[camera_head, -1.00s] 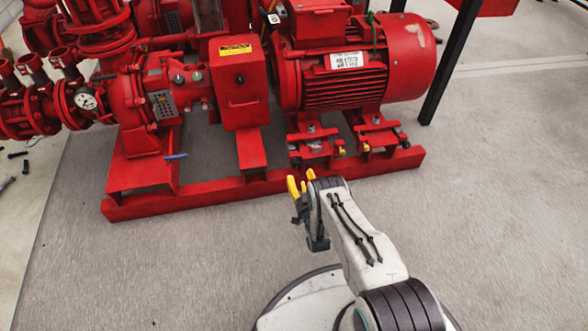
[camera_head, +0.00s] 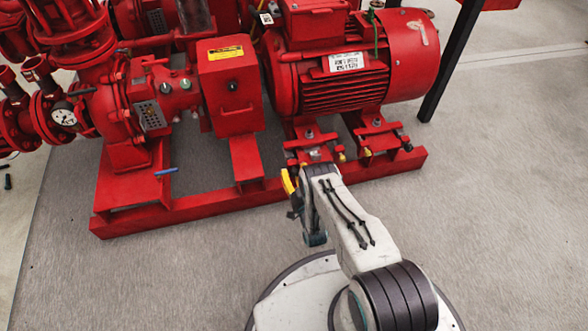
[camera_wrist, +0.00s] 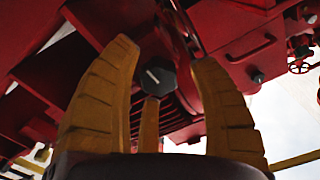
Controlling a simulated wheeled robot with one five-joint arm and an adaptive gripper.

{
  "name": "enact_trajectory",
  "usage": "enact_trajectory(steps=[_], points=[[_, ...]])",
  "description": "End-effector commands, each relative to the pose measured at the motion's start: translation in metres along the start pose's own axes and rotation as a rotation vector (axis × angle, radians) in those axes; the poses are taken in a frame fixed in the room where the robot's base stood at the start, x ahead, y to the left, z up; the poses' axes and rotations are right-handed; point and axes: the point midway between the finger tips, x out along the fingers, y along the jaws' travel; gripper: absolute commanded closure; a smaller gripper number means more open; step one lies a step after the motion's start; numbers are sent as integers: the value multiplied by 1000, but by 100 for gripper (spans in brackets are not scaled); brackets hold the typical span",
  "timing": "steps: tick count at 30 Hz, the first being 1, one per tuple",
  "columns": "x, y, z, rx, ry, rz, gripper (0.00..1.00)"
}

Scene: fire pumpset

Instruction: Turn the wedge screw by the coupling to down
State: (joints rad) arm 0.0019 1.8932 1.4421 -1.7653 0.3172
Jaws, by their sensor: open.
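My gripper (camera_wrist: 160,85) is open, its ribbed yellow fingers spread and empty. In the head view my gripper (camera_head: 290,182) is low in front of the near motor foot (camera_head: 309,143), on the coupling guard's side. The screw head cannot be made out there, and my arm hides part of this area.
The red box-shaped coupling guard (camera_head: 230,92) stands left of the red motor (camera_head: 350,65). The red base rail (camera_head: 190,205) runs along the front. A blue handle (camera_head: 166,172) sticks out at left. The grey floor (camera_head: 500,220) at right is clear.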

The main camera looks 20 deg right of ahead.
Motion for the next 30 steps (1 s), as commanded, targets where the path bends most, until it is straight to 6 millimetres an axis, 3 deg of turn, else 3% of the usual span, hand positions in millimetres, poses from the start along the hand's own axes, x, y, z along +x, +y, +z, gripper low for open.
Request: enact_trajectory(steps=[7,26,30], points=[[0,0,0,0,-1,0,43],[0,-1,-1,0,3,-2,99],[1,-1,-2,0,5,-2,100]])
